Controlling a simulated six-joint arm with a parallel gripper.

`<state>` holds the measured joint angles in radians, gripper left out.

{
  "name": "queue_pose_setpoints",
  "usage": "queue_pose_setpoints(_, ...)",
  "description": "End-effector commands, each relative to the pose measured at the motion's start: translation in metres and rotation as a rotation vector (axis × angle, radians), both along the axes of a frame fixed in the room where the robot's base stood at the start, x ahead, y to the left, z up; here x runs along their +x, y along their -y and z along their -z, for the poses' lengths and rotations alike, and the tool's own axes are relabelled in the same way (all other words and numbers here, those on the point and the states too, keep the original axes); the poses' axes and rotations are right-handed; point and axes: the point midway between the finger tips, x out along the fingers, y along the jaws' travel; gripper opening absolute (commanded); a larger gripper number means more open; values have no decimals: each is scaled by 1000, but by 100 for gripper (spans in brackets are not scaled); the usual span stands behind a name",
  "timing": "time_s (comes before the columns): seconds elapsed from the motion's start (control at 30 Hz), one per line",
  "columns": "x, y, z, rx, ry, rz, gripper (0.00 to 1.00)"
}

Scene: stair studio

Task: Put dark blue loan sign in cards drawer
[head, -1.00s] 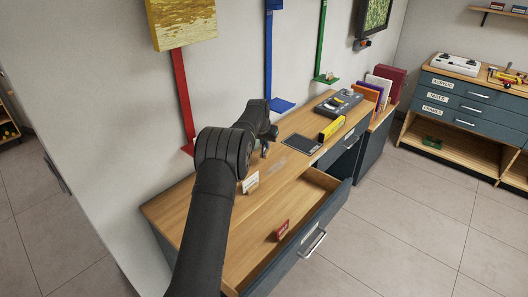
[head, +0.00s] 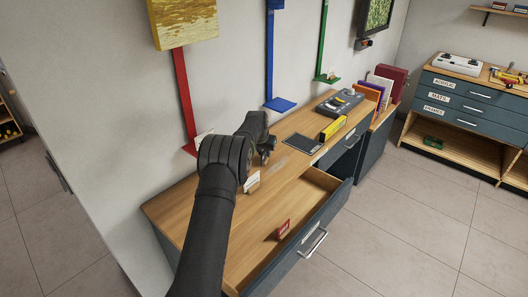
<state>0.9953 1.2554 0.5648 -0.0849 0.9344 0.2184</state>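I cannot make out a dark blue loan sign; my arm hides part of the desk and wall. My gripper (head: 267,154) is over the back of the wooden desk, small and partly behind my wrist, so its fingers are unclear. A white card (head: 252,183) stands on the desktop just below it. Another pale card (head: 205,137) shows beside my arm at the red ledge (head: 189,150). The front drawer (head: 262,262) is pulled open, with a small red sign (head: 283,229) inside. Its front label is too small to read, so I cannot tell whether it is the cards drawer.
A blue ledge (head: 281,104) and a green ledge (head: 328,78) are on the wall. A dark pad (head: 302,144), a yellow box (head: 333,128) and a grey device (head: 340,103) lie on the desk. Floor is clear at right.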

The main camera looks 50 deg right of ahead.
Motion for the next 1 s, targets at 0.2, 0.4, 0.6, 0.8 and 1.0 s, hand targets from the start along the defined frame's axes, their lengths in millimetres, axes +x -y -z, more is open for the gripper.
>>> queue_pose_setpoints(0.2,0,0,0,0,0,0,26)
queue_pose_setpoints(0.4,0,-1,-9,-2,1,0,26)
queue_pose_setpoints(0.6,-5,-11,-35,-1,0,0,26)
queue_pose_setpoints(0.8,-10,-25,-72,-2,0,1,26)
queue_pose_setpoints(1.0,-15,-37,-101,0,-2,2,26)
